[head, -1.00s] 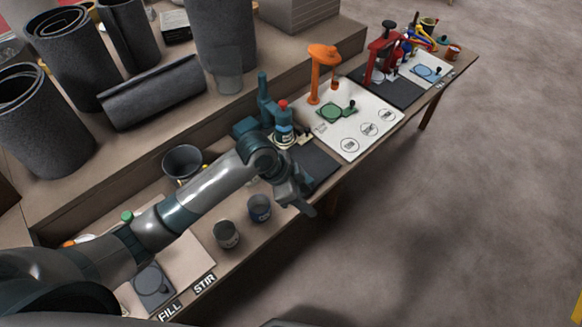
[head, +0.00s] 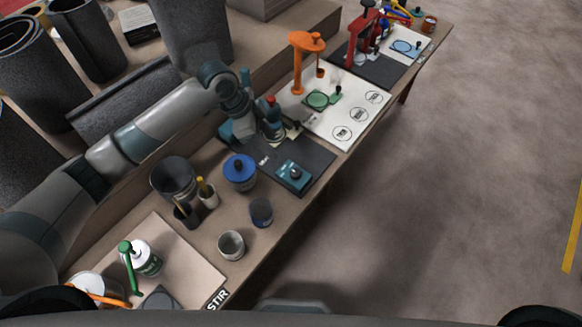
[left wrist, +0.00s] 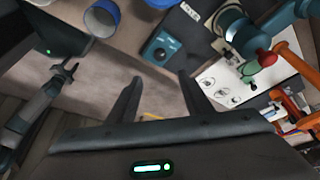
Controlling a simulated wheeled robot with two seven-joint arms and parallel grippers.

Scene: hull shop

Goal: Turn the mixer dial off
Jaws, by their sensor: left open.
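The mixer dial is a dark round knob on a small teal control box (head: 294,175), which sits on a dark mat (head: 318,158) near the table's front edge. The box also shows in the left wrist view (left wrist: 160,49), beyond my fingers. The teal mixer (head: 240,130) with a red knob stands behind the box, partly hidden by my arm. My left gripper (head: 278,133) is above the mat near the mixer, apart from the dial; its two fingers are spread and empty in the left wrist view (left wrist: 161,92). What seems to be my right gripper (left wrist: 66,72) shows small at left there.
A blue-lidded pot (head: 240,172) and two small cups stand left of the mat. A white board (head: 350,112) with an orange stand (head: 305,60) lies to the right. Large dark rolls stand on the raised shelf behind. Open floor lies in front of the table.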

